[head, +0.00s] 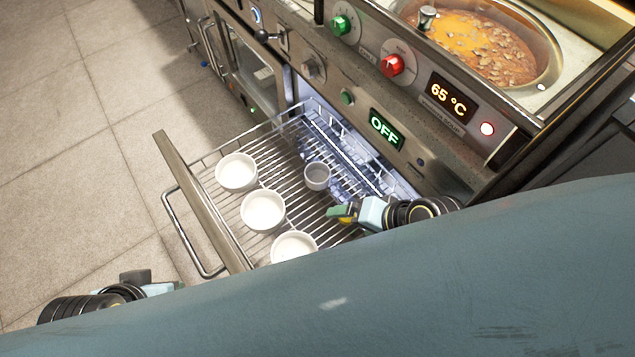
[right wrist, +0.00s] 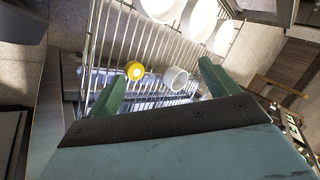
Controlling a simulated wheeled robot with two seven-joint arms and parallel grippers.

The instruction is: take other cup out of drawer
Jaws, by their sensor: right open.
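The wire-rack drawer (head: 222,222) is pulled out. A small pale cup (head: 317,177) stands upright on the rack near the cabinet side; it also shows in the right wrist view (right wrist: 177,78). A small round yellow thing with a pale centre (right wrist: 134,70) is left of it there; in the head view only a bit of yellow shows by my fingers. My right gripper (head: 338,213) is open over the rack, with both green fingers apart in the right wrist view (right wrist: 160,72) and nothing gripped. My left gripper (head: 152,288) is at the lower left, outside the drawer; its fingers are unclear.
Three larger white bowls (head: 263,210) stand in a row along the drawer's front. The drawer's front panel (head: 200,200) has a bar handle (head: 178,232). Above is the counter with knobs and a soup well (head: 480,48). The tiled floor (head: 70,150) at left is clear.

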